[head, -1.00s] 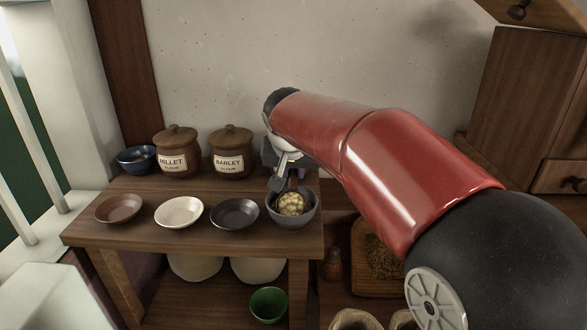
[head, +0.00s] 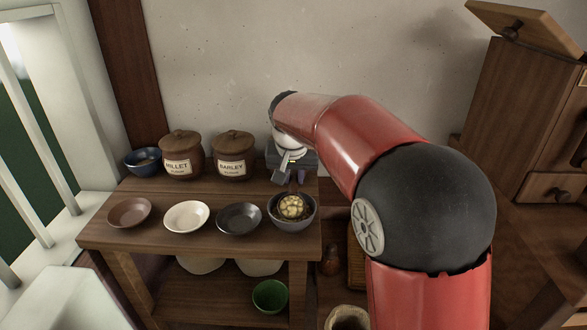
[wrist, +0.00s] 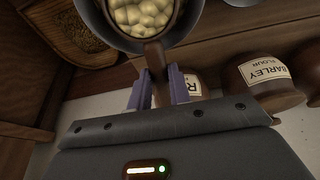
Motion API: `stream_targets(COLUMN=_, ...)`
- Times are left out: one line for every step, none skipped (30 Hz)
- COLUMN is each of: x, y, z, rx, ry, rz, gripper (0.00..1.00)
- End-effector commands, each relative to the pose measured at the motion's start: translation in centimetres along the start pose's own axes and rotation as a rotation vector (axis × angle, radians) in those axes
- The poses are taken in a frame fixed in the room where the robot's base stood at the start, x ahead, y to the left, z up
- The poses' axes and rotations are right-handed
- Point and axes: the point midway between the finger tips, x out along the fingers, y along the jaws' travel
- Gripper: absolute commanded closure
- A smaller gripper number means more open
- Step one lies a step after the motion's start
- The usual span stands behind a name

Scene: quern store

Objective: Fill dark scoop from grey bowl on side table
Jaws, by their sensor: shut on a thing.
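The grey bowl (head: 292,224) stands at the right end of the wooden side table (head: 190,246). My gripper (head: 300,176) is just behind and above it. In the wrist view my gripper (wrist: 161,80) is shut on the brown handle of the dark scoop (wrist: 155,55). The scoop's cup is full of pale yellow rounded pieces (wrist: 140,15) and lies within the outline of the bowl's rim (wrist: 193,22). The heap also shows in the head view (head: 291,206). I cannot tell whether the scoop touches the bowl.
A brown dish (head: 129,213), a white dish (head: 186,217) and a black dish (head: 239,219) stand left of the bowl. Millet (head: 181,155) and barley (head: 234,156) jars and a blue bowl (head: 143,161) stand behind. A green bowl (head: 270,296) is below.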

Motion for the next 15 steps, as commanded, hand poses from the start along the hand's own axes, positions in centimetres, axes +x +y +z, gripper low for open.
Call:
stream_targets(x=-0.3, y=0.0, z=-0.3, rx=0.001, ry=-0.011, rz=0.001, gripper=1.00)
stream_targets(x=-0.3, y=0.1, z=-0.3, rx=0.001, ry=-0.017, rz=0.001, gripper=1.00)
stream_targets(x=-0.3, y=0.1, z=-0.4, rx=0.001, ry=-0.025, rz=0.001, gripper=1.00)
stream_targets(x=0.1, y=0.1, z=-0.6, rx=0.004, ry=-0.048, rz=0.003, gripper=1.00)
stream_targets(x=0.4, y=0.1, z=-0.9, rx=0.004, ry=-0.077, rz=0.002, gripper=1.00)
stream_targets(x=0.5, y=0.1, z=-1.1, rx=0.005, ry=-0.116, rz=0.001, gripper=1.00)
stream_targets(x=0.6, y=0.1, z=-1.3, rx=0.003, ry=-0.144, rz=0.000, gripper=1.00)
stream_targets(x=0.6, y=0.1, z=-1.4, rx=0.005, ry=-0.175, rz=0.000, gripper=1.00)
stream_targets(x=0.7, y=0.1, z=-1.5, rx=0.003, ry=-0.215, rz=-0.001, gripper=1.00)
stream_targets(x=0.7, y=0.1, z=-1.5, rx=0.002, ry=-0.245, rz=0.000, gripper=1.00)
stream_targets(x=0.7, y=0.1, z=-1.6, rx=0.003, ry=-0.276, rz=-0.001, gripper=1.00)
stream_targets(x=0.2, y=0.0, z=-1.7, rx=0.001, ry=-0.283, rz=-0.002, gripper=1.00)
stream_targets(x=0.0, y=0.0, z=-1.7, rx=0.001, ry=-0.285, rz=-0.002, gripper=1.00)
stream_targets(x=-0.2, y=0.0, z=-1.8, rx=0.001, ry=-0.289, rz=-0.001, gripper=1.00)
stream_targets(x=-0.5, y=0.0, z=-1.9, rx=0.001, ry=-0.293, rz=-0.002, gripper=1.00)
